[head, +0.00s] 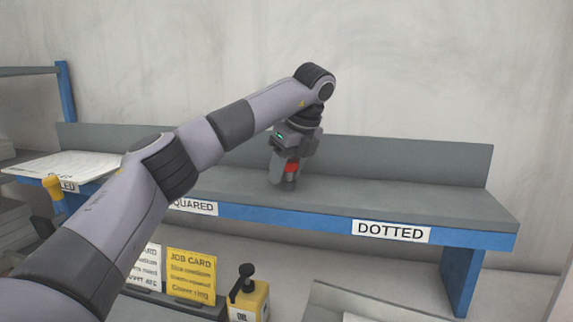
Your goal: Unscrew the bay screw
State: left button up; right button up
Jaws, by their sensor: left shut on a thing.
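My left arm reaches in from the left, and its gripper (287,172) points down at the grey shelf (350,190). The gripper is shut on a small red and dark grey thing (291,167). The lower end of this thing is at or just above the shelf top; I cannot tell which. The fingers hide much of it, and I cannot make out a bay screw for certain. My right gripper is not in view.
The shelf's blue front edge bears a DOTTED label (391,232) and a partly hidden QUARED label (194,207). Below are a yellow job card (191,276) and a yellow oil can (249,300). White paper (70,166) lies at left. The shelf's right part is clear.

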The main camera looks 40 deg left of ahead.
pick_arm(q)
jog(key=shift+n+g, duration=0.4)
jog(key=shift+n, duration=0.4)
jog(key=shift+s+n+g, duration=0.15)
jog(key=shift+n+g, duration=0.45)
jog(key=shift+n, duration=1.1)
jog(key=shift+n+h, duration=0.3)
jog(key=shift+n, duration=0.3)
jog(key=shift+s+d+n+g, duration=0.1)
jog(key=shift+n+g, duration=0.5)
jog(key=shift+n, duration=0.4)
jog(key=shift+s+d+f+n+g+h, duration=0.1)
jog(key=shift+n+g+h, duration=0.2)
jog(key=shift+n, duration=0.45)
jog(key=shift+f+n+g+h, duration=0.1)
jog(key=shift+n+g+h, duration=0.15)
jog(key=shift+n, duration=0.5)
